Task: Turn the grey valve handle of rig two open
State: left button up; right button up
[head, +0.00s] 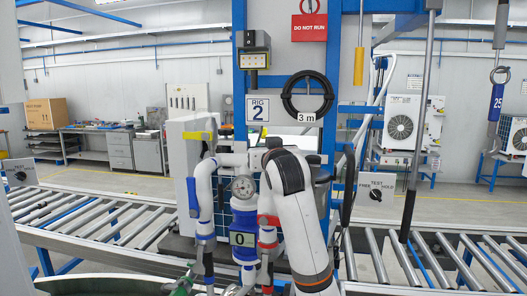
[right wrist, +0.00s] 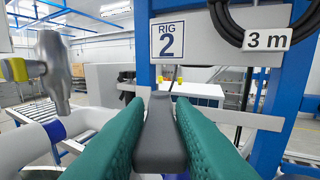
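In the right wrist view, the dark grey handle (right wrist: 160,138) lies lengthwise between the two green fingers of my right gripper (right wrist: 160,112). The fingers lie along both of its sides, with no clear gap. In the head view, my right arm reaches up in front of rig two, and its gripper and the handle are hidden behind it. The rig two sign (head: 257,108) is on the blue post, and also shows in the right wrist view (right wrist: 171,41).
A gauge (head: 243,187) and a white pipe (head: 203,190) with blue bands stand left of my arm. A metal fitting with a yellow end (right wrist: 16,69) is at left in the right wrist view. A black hose coil (head: 307,97) hangs above. Roller conveyors (head: 110,222) run on both sides.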

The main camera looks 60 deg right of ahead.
jog(key=o, duration=0.4)
jog(key=shift+c, duration=0.2)
jog(key=shift+s, duration=0.1)
jog(key=shift+s+a, duration=0.2)
jog(key=shift+a, duration=0.05)
jog(key=b+v, duration=0.3)
jog(key=v, duration=0.8)
jog(key=shift+c, duration=0.5)
